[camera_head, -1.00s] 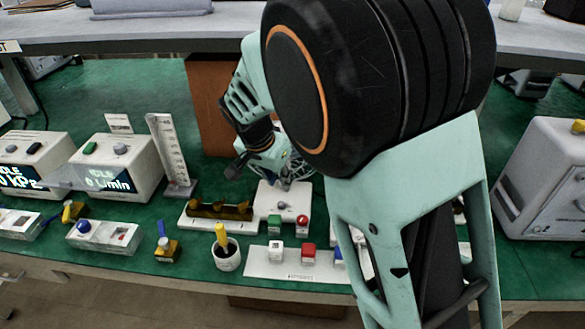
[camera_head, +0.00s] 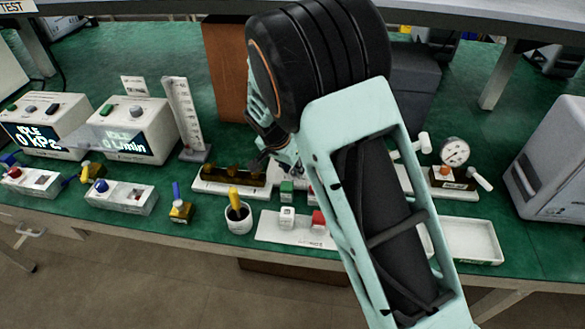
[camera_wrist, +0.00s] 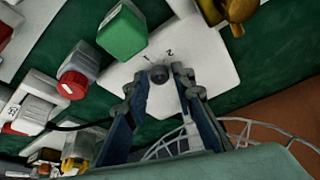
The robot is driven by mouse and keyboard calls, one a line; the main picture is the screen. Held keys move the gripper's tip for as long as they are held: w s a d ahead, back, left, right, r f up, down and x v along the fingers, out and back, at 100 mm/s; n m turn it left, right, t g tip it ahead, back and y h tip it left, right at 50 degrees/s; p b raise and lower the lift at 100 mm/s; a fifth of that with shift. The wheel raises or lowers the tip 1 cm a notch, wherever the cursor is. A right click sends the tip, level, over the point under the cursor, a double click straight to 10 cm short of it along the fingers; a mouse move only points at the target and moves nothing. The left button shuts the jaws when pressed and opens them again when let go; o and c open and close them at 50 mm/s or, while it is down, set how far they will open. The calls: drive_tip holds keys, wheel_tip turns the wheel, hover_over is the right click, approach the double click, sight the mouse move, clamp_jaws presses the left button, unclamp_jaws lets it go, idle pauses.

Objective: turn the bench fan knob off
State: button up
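A small dark round knob (camera_wrist: 160,74) sits on a white plate (camera_wrist: 210,65) marked with "1" and "2" in the wrist view. My gripper (camera_wrist: 160,86) is open, with one finger on each side of the knob. I cannot tell whether either finger touches it. Part of a pale wire fan guard (camera_wrist: 180,138) shows behind the fingers. In the head view my gripper (camera_head: 272,164) is small and low over the bench, and my arm hides the knob and most of the plate.
A green block (camera_wrist: 122,32) and a red-ended grey button (camera_wrist: 76,78) are close beside the plate. On the bench (camera_head: 100,70) stand a cup (camera_head: 238,220), two display units, including one reading L/min (camera_head: 130,135), a gauge (camera_head: 455,152) and a tray (camera_head: 475,240).

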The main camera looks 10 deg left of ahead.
clamp_jaws()
drive_tip(key=shift+f, duration=0.1)
idle(0.3)
drive_tip(key=shift+d+n+y+b, duration=0.15)
drive_tip(key=shift+n+y+b, duration=0.35)
drive_tip(key=shift+n+b, duration=0.5)
drive_tip(key=n, duration=0.2)
drive_tip(key=shift+d+n+y+b, duration=0.15)
drive_tip(key=shift+n+y+b, duration=0.15)
drive_tip(key=shift+y, duration=0.1)
drive_tip(key=n+y, duration=0.1)
drive_tip(key=n, duration=0.1)
drive_tip(key=shift+d+n+p, duration=0.1)
drive_tip(key=shift+n+p, duration=0.25)
drive_tip(key=shift+n, duration=0.05)
drive_tip(key=shift+n+y, duration=0.3)
drive_tip(key=shift+n, duration=0.3)
drive_tip(key=shift+n+p, duration=0.3)
drive_tip(key=shift+p, duration=0.05)
